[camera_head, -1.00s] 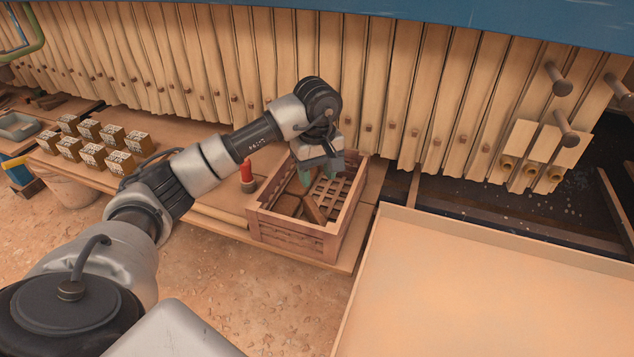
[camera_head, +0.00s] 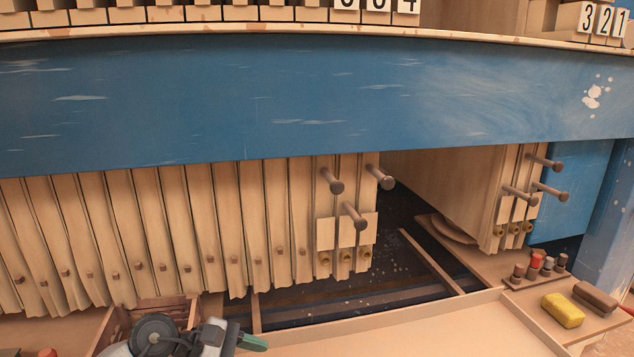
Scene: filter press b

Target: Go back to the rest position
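My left gripper (camera_head: 243,341) shows at the bottom edge, left of centre, at the end of my grey and black arm. Its green fingertip points right, and whether the fingers are apart is not clear. It is just right of the wooden crate (camera_head: 118,328), whose lower part is cut off by the frame and partly hidden behind my arm. My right gripper is not in view.
The blue beam (camera_head: 300,95) of the press spans the view. Filter plates (camera_head: 150,235) hang at left and more plates (camera_head: 460,190) at right, with a dark gap between. A pale tray (camera_head: 440,338) lies in front. A yellow sponge (camera_head: 562,310) lies at right.

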